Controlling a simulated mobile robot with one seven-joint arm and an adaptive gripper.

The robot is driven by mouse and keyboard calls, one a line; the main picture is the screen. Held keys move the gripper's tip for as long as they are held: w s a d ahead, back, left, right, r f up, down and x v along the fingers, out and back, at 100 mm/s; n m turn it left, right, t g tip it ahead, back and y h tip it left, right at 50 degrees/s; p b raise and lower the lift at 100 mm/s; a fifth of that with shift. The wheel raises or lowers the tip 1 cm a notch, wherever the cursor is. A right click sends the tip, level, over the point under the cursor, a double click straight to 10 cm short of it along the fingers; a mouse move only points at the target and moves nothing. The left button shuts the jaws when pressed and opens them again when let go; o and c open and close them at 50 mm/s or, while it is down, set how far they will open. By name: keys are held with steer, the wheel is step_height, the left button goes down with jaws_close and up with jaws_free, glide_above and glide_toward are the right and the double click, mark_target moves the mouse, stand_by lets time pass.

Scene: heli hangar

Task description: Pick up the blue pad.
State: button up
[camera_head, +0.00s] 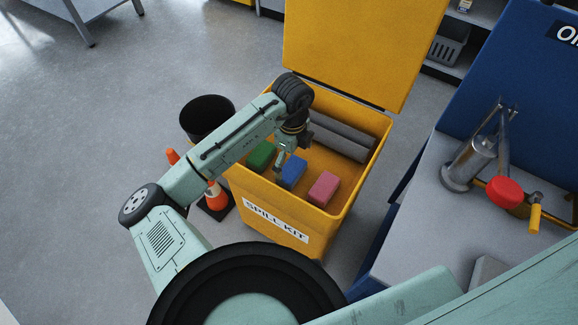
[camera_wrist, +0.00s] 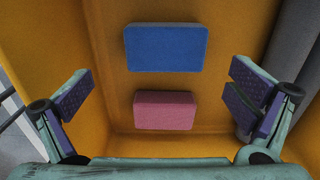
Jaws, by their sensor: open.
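The blue pad (camera_head: 292,173) lies in the yellow spill kit bin (camera_head: 266,222), between a green pad (camera_head: 262,155) and a pink pad (camera_head: 324,187). In the wrist view the blue pad (camera_wrist: 166,47) is at the upper middle, with the pink pad (camera_wrist: 164,110) below it. My gripper (camera_head: 285,158) reaches down into the bin near the blue and green pads. The blue pad is apart from both fingers. The green pad does not show in the wrist view.
Grey rolls (camera_head: 340,138) lie along the bin's far side, and the yellow lid (camera_head: 362,50) stands open behind. A black bucket (camera_head: 207,115) and orange cones (camera_head: 215,196) stand left of the bin. A grey bench (camera_head: 440,215) with a metal pump (camera_head: 470,165) is at right.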

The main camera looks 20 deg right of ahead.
mark_target(291, 168)
steer(key=shift+w+d+f+p, duration=0.1)
steer(key=shift+f+p, duration=0.1)
steer(key=shift+f, duration=0.95)
steer(key=shift+w+f+p, duration=0.15)
steer(key=shift+f+p, duration=0.05)
steer(key=shift+f, duration=1)
steer(key=shift+w+d+f+p, duration=0.1)
steer(key=shift+f+p, duration=0.1)
steer(key=shift+f, duration=0.95)
steer(key=shift+c, duration=0.5)
steer(key=shift+a, duration=0.1)
steer(key=c, duration=0.8)
